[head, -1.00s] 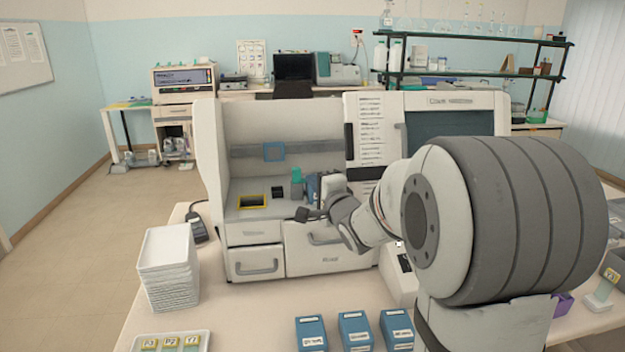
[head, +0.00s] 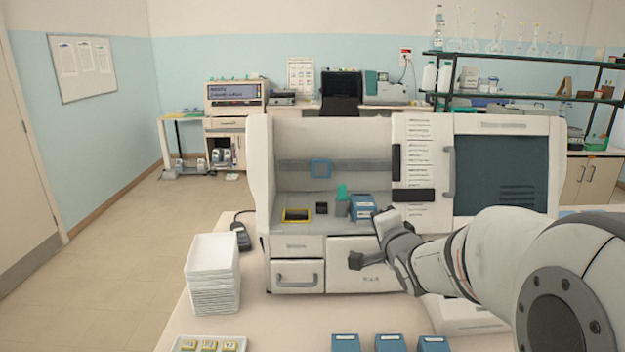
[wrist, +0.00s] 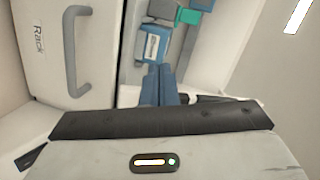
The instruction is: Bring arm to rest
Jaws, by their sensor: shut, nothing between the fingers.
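Past the fingertips, a blue box with a white label (wrist: 152,46) sits in the machine's open bay; the head view also shows a blue box (head: 362,206) there. My arm reaches in from the right.
A stack of white trays (head: 213,265) stands at the table's left. Several blue boxes (head: 345,342) and a tray of labelled yellow pieces (head: 210,345) lie at the front edge. A dark handset (head: 241,236) lies left of the machine.

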